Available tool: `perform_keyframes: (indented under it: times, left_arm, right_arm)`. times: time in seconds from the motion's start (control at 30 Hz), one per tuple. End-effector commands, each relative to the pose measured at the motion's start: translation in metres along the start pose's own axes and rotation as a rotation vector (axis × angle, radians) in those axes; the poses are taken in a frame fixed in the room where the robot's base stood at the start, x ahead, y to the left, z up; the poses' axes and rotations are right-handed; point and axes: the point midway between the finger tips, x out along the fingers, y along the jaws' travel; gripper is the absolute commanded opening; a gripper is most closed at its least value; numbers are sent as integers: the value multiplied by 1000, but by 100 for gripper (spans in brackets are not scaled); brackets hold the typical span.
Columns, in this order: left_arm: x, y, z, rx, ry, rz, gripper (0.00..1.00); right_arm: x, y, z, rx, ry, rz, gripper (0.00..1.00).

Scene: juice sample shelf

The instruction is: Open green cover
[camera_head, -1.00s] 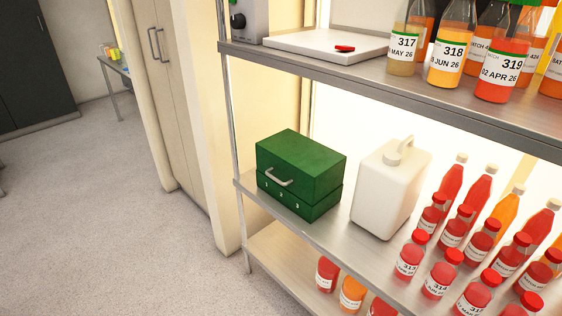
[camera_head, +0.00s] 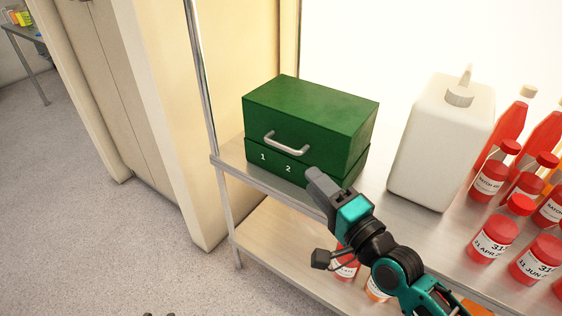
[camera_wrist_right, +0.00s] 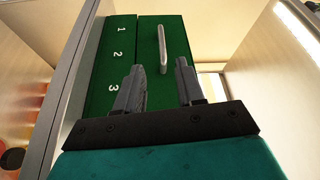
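The green box with its cover (camera_head: 310,115) stands on the middle shelf at its left end. The cover is closed on the base (camera_head: 258,158), which carries white numbers. A silver handle (camera_head: 287,145) is on the cover's front. My right gripper (camera_head: 318,180) is in front of the box, near its lower right, and hides part of the base. In the right wrist view, the two fingers of my right gripper (camera_wrist_right: 160,88) are apart with nothing between them. The handle (camera_wrist_right: 163,50) lies beyond the fingertips there.
A white jug (camera_head: 440,145) stands right of the box. Several red-capped bottles (camera_head: 492,238) fill the shelf further right. A shelf post (camera_head: 202,75) rises left of the box. More bottles stand on the lower shelf, partly behind my right arm. The floor at left is clear.

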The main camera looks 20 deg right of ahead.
Motion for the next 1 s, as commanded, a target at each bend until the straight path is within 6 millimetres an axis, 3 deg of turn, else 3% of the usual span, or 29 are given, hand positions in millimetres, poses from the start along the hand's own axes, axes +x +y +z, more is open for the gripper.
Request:
perform_keyframes:
  times: [0.17, 0.7, 1.0]
  left_arm:
    - [1, 1, 2, -1, -2, 2, 36]
    - [9, 5, 8, -4, 1, 15, 36]
    - [10, 7, 9, -4, -3, 21, 36]
  right_arm:
    - [16, -2, -1, 15, 4, -11, 38]
    - [108, -1, 0, 13, 2, -8, 38]
    - [128, -2, -1, 11, 1, -5, 38]
